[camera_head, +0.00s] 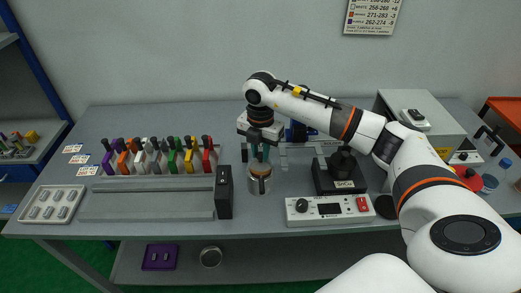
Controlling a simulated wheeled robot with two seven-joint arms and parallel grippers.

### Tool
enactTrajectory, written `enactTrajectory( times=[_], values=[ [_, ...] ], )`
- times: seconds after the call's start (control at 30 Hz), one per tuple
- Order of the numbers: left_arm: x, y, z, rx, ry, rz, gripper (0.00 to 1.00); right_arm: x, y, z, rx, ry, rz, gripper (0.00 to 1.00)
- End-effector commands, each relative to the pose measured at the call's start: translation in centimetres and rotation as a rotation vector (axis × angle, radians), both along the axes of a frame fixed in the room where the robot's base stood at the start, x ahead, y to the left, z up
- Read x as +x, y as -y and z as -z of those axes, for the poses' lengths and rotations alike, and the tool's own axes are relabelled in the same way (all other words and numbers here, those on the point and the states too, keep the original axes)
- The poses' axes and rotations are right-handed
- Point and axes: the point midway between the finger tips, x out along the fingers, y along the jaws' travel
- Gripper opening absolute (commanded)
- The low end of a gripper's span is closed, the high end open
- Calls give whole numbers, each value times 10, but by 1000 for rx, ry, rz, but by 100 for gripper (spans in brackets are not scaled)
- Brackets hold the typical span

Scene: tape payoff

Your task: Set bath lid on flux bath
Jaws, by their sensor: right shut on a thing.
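My right gripper (260,158) points straight down with its teal fingers at the top of a small metal cylindrical pot, which looks like the flux bath (259,186). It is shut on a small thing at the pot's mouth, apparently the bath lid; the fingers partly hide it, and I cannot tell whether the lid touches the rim. The pot stands upright on the grey table, right of a black upright block (224,192). My left gripper is not in view.
A control box (330,211) and a black solder unit (339,176) stand to the right. Colored holders (160,158) line the back left, with a grey tray (51,204) in front. A recessed strip (145,206) is empty. My right arm crosses the right side.

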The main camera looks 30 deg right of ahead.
Motion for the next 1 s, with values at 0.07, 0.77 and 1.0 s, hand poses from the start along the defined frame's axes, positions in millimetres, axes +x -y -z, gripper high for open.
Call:
enactTrajectory(
  times=[0.07, 0.77, 1.0],
  values=[
    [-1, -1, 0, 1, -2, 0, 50, 0, 0, 0, 0, 0, 0, 0],
    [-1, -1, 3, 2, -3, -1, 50, 0, 0, 5, 0, 0, 0, 0],
    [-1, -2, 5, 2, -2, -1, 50, 0, 0, 8, 0, 0, 0, 0]
  ],
)
